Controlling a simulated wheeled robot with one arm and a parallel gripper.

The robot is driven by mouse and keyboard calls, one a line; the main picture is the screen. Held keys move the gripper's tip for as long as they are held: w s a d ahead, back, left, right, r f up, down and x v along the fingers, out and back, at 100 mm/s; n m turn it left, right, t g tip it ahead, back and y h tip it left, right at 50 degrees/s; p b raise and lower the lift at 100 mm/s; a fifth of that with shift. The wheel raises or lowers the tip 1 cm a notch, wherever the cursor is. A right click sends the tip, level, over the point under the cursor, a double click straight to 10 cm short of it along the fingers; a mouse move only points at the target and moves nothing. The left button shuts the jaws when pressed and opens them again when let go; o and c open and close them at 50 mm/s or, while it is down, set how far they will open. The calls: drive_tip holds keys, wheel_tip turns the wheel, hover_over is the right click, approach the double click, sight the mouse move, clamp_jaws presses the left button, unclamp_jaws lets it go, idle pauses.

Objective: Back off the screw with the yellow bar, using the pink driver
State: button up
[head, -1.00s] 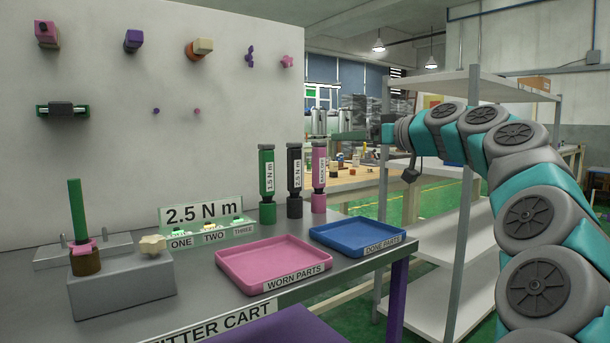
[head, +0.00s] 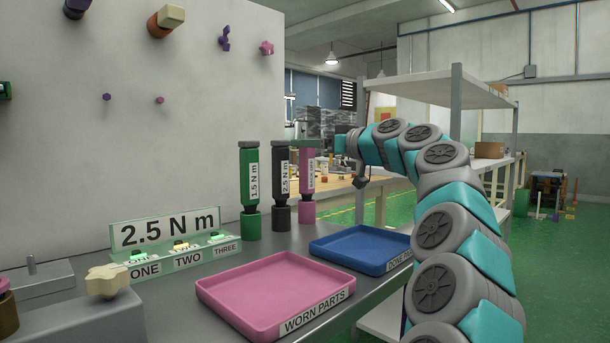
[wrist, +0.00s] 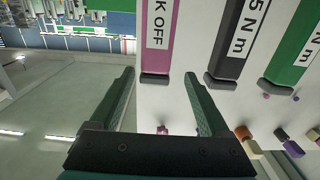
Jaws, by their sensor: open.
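The pink driver (head: 307,172) stands upright in a pink holder at the right end of a row of drivers. In the wrist view the pink driver (wrist: 158,38) shows a label ending in "K OFF", and its dark end lies in line with the gap between my fingers. My gripper (wrist: 159,75) is open and empty; in the head view it is at the pink driver's top, partly hidden. A clear block (head: 195,258) on the cart carries labels ONE, TWO and THREE. A small yellowish piece (head: 181,246) sits above TWO, with greenish pieces above the others. Screw details are too small to tell.
A black driver (head: 281,185) and a green driver (head: 249,190) stand left of the pink one. A pink WORN PARTS tray (head: 212,292) and a blue tray (head: 345,262) lie empty in front. A sign (head: 165,230) reads 2.5 N m. A grey wall with pegs stands behind.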

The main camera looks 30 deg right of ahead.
drive_tip(key=shift+d+p+x, duration=0.15)
drive_tip(key=shift+p+x, duration=0.05)
drive_tip(key=shift+x, duration=0.6)
drive_tip(key=shift+d+p+x, duration=0.15)
drive_tip(key=shift+d+x, duration=0.05)
drive_tip(key=shift+x, duration=1.8)
drive_tip(key=shift+c, duration=0.2)
drive_tip(key=shift+r, duration=0.1)
clamp_jaws()
